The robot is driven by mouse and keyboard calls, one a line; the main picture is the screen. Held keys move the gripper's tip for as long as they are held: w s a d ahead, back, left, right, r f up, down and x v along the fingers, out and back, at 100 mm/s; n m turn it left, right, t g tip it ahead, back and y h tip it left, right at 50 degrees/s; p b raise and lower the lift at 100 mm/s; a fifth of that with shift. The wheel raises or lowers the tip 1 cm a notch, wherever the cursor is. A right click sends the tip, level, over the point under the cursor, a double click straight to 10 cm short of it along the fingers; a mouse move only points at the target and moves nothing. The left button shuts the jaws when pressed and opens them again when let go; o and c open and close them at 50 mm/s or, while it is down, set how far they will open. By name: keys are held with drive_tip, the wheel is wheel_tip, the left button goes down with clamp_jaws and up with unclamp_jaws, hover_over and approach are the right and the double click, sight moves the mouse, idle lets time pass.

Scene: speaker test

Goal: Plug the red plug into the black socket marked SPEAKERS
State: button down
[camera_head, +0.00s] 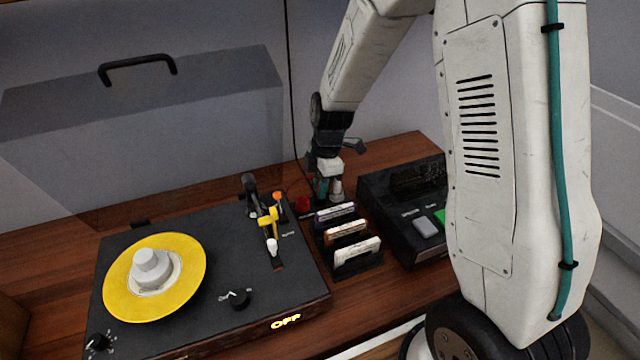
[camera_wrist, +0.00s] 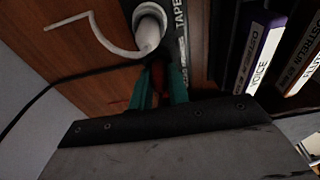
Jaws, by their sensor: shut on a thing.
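My gripper (camera_head: 321,194) points down behind the tape rack, and its teal fingers (camera_wrist: 160,88) show in the wrist view. They are shut on a dark red thing, which looks like the red plug (camera_wrist: 158,72); only a small part shows between them. In the head view a red patch (camera_head: 303,203) shows just left of the fingers. A black strip (camera_wrist: 182,38) with the white label TAPE lies beside the fingertips. The marking SPEAKERS is not readable in either view, and I cannot tell whether the red plug touches a socket.
A pale plug (camera_wrist: 150,30) with a white cable (camera_wrist: 98,32) is close to the fingers. A black cable (camera_wrist: 60,80) runs in from the left. A rack of tapes (camera_head: 346,232), a turntable (camera_head: 205,275) and a black deck (camera_head: 400,222) stand close around.

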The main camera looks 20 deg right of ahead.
idle(0.4)
drive_tip(key=c, duration=0.9)
unclamp_jaws()
drive_tip(key=shift+o, duration=0.2)
drive_tip(key=shift+r, duration=2.45)
